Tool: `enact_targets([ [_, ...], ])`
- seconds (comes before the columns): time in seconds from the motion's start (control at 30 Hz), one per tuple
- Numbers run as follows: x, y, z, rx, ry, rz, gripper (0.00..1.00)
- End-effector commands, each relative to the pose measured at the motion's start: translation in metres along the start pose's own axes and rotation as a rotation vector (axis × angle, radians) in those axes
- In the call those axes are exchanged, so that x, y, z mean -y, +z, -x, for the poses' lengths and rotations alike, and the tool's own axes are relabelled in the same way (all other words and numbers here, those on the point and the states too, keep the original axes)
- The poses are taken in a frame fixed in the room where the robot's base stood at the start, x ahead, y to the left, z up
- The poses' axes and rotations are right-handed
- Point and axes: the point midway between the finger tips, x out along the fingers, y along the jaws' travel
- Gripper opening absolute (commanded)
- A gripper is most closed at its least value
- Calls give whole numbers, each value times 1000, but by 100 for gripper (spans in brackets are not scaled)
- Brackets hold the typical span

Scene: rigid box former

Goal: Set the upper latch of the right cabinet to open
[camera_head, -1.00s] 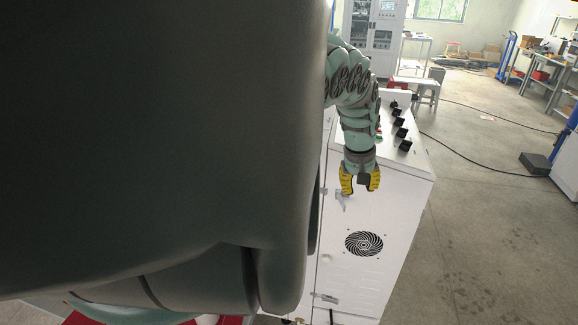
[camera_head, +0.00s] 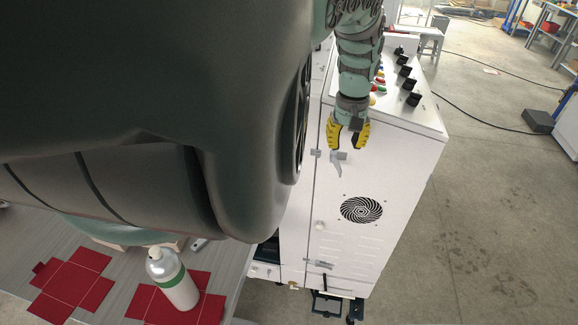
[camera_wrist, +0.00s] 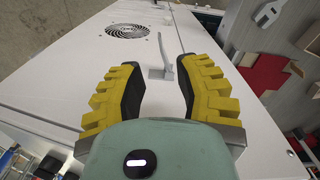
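The right cabinet (camera_head: 385,240) is a white box with a round black vent on its front face. Its upper latch (camera_head: 338,160) is a small grey lever near the left edge of that face; it also shows in the wrist view (camera_wrist: 166,62), between and just beyond my fingertips. A lower latch (camera_head: 318,264) sits near the bottom of the face. My gripper (camera_head: 348,148), with yellow and black fingers, is just above the upper latch. In the wrist view my gripper (camera_wrist: 160,85) is open, with a wide empty gap. I cannot tell whether a finger touches the latch.
Black knobs and coloured buttons (camera_head: 378,86) line the cabinet's sloped top. At lower left, a grey table (camera_head: 22,232) holds red flat box blanks (camera_head: 70,285) and a white-green bottle (camera_head: 172,280). The floor right of the cabinet is largely clear.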

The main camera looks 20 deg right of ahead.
Motion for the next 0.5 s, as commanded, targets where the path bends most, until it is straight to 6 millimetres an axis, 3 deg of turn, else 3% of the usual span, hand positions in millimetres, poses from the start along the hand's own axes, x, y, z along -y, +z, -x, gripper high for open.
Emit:
enact_targets([
  [0.5, -3, 2, -50, 2, 6, -4, 32],
])
